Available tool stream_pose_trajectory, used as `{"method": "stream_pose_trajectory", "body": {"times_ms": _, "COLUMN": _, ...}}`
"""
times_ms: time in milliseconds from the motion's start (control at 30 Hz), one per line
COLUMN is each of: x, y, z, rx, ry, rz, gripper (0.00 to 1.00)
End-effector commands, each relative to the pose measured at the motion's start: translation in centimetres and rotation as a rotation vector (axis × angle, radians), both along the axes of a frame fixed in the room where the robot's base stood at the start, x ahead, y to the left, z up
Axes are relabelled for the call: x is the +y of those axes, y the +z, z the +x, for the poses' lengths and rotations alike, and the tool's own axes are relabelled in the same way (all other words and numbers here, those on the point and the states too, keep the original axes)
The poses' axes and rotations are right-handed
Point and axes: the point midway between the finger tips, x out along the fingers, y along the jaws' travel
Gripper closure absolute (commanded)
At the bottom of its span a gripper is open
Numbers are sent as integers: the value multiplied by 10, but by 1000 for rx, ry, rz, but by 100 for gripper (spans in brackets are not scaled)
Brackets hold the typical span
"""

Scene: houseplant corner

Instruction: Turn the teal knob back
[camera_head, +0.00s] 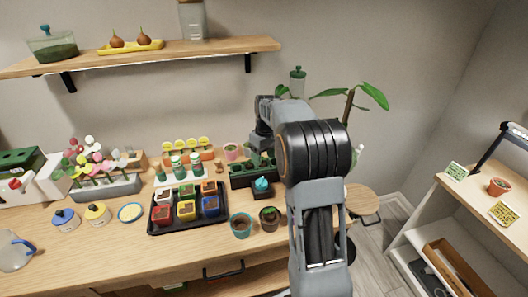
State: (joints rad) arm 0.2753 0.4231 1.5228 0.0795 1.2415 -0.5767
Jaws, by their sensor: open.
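A small teal knob (261,183) sits on a dark box on the wooden table, just left of my arm. Which way the knob is turned is too small to tell. My gripper (264,155) is at the end of the wrist, which hangs down behind and above the knob, over the dark seedling tray. The gripper is open, and its fingers are small and hard to make out. It appears apart from the knob. My arm's elbow and links hide what lies to the right.
A dark tray of colored pots (187,229) stands left of the knob. A teal pot (241,225) and a brown pot (269,219) stand in front. A green-plant tray (240,180) is behind. A shelf (150,57) hangs above.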

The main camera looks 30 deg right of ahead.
Motion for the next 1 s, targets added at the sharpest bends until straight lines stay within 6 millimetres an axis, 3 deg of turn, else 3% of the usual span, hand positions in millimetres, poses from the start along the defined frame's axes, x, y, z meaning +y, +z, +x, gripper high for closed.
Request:
{"method": "stream_pose_trajectory", "body": {"times_ms": 200, "x": -2, "y": 19, "z": 1, "rx": -1, "ry": -1, "rz": -1, "gripper": 40}}
{"method": "stream_pose_trajectory", "body": {"times_ms": 700, "x": 1, "y": 26, "z": -3, "rx": -7, "ry": -5, "rz": -4, "gripper": 40}}
{"method": "stream_pose_trajectory", "body": {"times_ms": 867, "x": 24, "y": 46, "z": -28, "rx": -52, "ry": -38, "rz": -28, "gripper": 40}}
{"method": "stream_pose_trajectory", "body": {"times_ms": 1000, "x": 55, "y": 64, "z": -73, "rx": -125, "ry": -96, "rz": -53, "gripper": 40}}
